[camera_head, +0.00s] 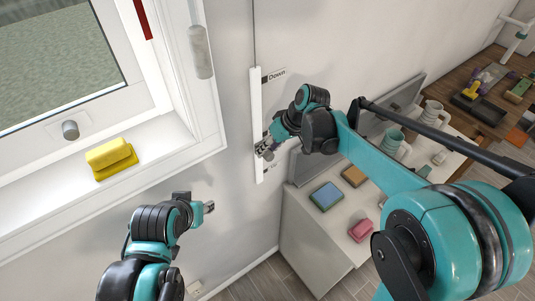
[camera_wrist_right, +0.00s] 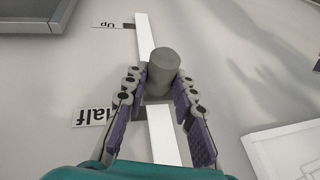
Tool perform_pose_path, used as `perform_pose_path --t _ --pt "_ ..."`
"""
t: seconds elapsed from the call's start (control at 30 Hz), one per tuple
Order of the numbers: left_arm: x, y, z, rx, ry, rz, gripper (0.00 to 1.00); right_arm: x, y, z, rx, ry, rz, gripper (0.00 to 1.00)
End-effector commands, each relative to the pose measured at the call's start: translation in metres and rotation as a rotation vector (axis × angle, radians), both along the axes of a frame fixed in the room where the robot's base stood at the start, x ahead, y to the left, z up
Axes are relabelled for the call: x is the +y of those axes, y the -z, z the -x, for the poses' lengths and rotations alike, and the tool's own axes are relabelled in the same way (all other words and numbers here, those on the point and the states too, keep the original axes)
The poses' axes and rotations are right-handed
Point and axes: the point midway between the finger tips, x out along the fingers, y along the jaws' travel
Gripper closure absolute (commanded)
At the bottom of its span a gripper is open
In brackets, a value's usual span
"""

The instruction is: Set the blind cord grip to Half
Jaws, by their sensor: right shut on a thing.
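The blind cord grip is a dark grey cylinder (camera_wrist_right: 163,70) on a white vertical rail (camera_head: 256,100); the rail also shows in the right wrist view (camera_wrist_right: 164,140). My right gripper (camera_head: 265,149) is shut on the grip, its purple-padded fingers (camera_wrist_right: 160,98) on either side of it. The Half label (camera_wrist_right: 92,116) is beside the rail, and the grip appears slightly toward the Up label (camera_wrist_right: 112,25).
A window sill at left holds a yellow block (camera_head: 110,157). Right of the rail, a white cabinet top carries a blue sponge-like block (camera_head: 326,196), a pink block (camera_head: 360,230) and mugs (camera_head: 433,112). A wooden table (camera_head: 490,85) stands farther right.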

Motion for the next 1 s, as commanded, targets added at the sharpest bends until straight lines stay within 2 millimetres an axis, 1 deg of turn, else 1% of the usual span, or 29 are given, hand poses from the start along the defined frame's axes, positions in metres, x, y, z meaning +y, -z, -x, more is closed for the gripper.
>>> perform_pose_path --t 0.03,0.2,0.6,0.63,0.67,0.7,1.0 --pt "0.000 -0.008 0.000 0.000 0.000 0.000 0.60 0.000 -0.012 0.000 -0.001 0.000 -0.001 1.00" --pt "0.000 -0.015 0.000 0.000 0.000 0.000 0.60 0.000 -0.024 0.000 -0.001 0.000 -0.001 1.00" --pt "0.000 -0.015 0.000 0.000 0.000 0.000 0.60 0.000 -0.026 0.000 -0.001 0.000 -0.001 1.00" --pt "0.000 -0.015 0.000 0.000 0.000 0.000 0.60 0.000 -0.026 0.000 -0.001 0.000 -0.001 0.72" --pt "0.000 -0.015 0.000 0.000 0.000 0.000 0.60 0.000 -0.026 0.000 -0.001 0.000 -0.001 0.64" --pt "0.000 -0.015 0.000 0.000 0.000 0.000 0.60 0.000 -0.026 0.000 -0.001 0.000 -0.001 0.53" --pt "0.000 -0.015 0.000 0.000 0.000 0.000 0.60 0.000 -0.026 0.000 0.000 0.000 0.000 0.53"
